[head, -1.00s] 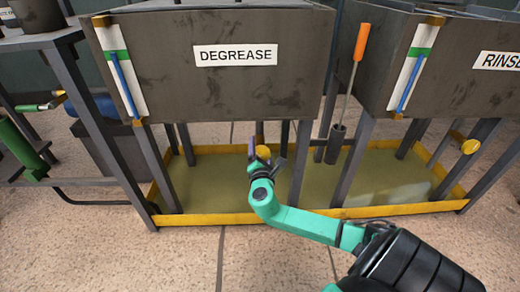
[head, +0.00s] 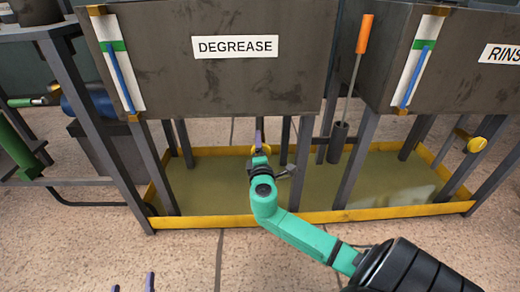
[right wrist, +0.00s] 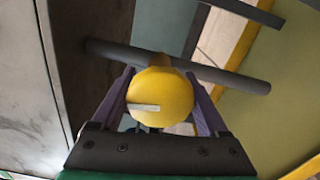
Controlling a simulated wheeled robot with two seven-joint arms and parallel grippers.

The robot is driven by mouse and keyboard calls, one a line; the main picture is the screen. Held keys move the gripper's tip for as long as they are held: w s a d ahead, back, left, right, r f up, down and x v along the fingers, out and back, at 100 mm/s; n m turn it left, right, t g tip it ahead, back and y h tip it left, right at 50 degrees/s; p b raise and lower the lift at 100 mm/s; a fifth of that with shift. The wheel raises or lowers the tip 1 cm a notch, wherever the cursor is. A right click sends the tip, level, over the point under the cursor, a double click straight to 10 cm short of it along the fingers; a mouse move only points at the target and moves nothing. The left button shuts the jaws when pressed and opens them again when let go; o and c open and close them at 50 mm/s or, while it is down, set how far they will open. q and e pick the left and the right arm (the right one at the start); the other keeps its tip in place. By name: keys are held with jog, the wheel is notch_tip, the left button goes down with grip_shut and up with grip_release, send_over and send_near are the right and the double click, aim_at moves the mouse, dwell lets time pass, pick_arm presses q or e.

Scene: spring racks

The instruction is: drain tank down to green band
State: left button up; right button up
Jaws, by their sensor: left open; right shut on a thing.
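The degrease tank (head: 200,75) has a white gauge strip (head: 126,75) with a green band (head: 113,46) and a blue column (head: 121,78), whose top reaches about the band. A yellow drain knob (head: 262,148) sits under the tank, partly hidden by my right gripper (head: 274,152). In the right wrist view the knob (right wrist: 160,97) lies between the purple fingers, and my right gripper (right wrist: 163,105) is shut on it. A dark bar crosses behind it. My left gripper (head: 133,284) shows only two separated fingertips at the bottom left edge. It is open and empty.
A yellow-rimmed drip tray (head: 200,221) lies on the floor below the tanks. The rinse tank (head: 450,75) stands at right with its own gauge and yellow knob (head: 475,145). An orange-handled tool (head: 364,35) hangs between the tanks. The front floor is clear.

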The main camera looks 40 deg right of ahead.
jog(key=shift+f+m+b, duration=0.15)
jog(key=shift+m+b, duration=0.35)
jog(key=shift+m, duration=0.4)
pick_arm(q)
jog(key=w+a+r+t, duration=0.1)
jog(key=w+r+t, duration=0.3)
jog(key=r, duration=0.9)
jog(key=shift+w+m+h, duration=0.2)
jog(key=shift+m+h, duration=0.2)
jog(key=shift+a+r, duration=0.1)
pick_arm(e)
jog(key=o, duration=1.3)
jog(key=shift+c, duration=0.2)
jog(key=shift+a, duration=0.1)
